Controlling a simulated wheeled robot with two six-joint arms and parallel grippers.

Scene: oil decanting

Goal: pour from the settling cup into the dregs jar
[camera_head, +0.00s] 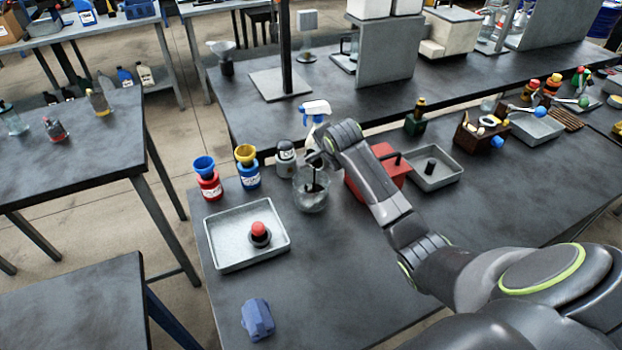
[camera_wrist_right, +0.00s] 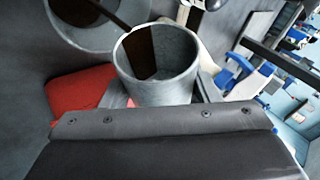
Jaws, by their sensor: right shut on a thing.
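My right gripper (camera_head: 318,161) is shut on a grey metal cup, the settling cup (camera_wrist_right: 178,88), above the glass jar. The cup's mouth and the dark brown liquid inside show in the right wrist view; in the head view the cup is mostly hidden by the gripper. A clear glass jar (camera_head: 311,198), seemingly the dregs jar, stands on the bench just below, with something dark inside. Its round shape also shows in the wrist view (camera_wrist_right: 68,28). A dark brown streak runs between the cup's mouth and the jar, looking like a stream. My left gripper is not in view.
A grey tray (camera_head: 217,254) holds a red-topped item (camera_head: 259,233). Red (camera_head: 209,187) and blue (camera_head: 248,177) bottles with funnels, a spray bottle (camera_head: 316,112) and a red box (camera_head: 388,174) crowd the jar. A blue block (camera_head: 257,319) lies in front.

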